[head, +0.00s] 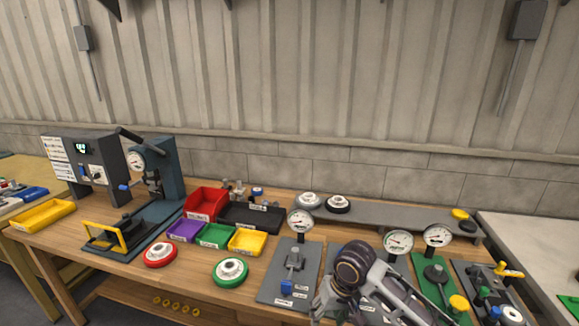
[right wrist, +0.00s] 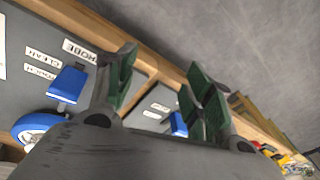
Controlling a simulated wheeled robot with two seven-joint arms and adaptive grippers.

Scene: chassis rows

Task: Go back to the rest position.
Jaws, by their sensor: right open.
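My right gripper (head: 328,302) is in the lower middle of the head view, over the front part of the bench, with its arm coming in from the lower right. In the right wrist view its two green-padded fingers (right wrist: 160,88) stand apart with nothing held between them. Behind them show the bench's wooden edge and dark panels with white labels and blue parts. My left gripper is not in view.
The wooden bench (head: 130,278) carries gauge stands, a grey plate (head: 268,279), a green plate (head: 428,268), a red bin (head: 205,201), a red-rimmed disc (head: 160,254), a green-rimmed disc (head: 230,272) and a press (head: 160,170). A grey raised shelf (head: 400,216) runs along the back. My right arm covers some fixtures.

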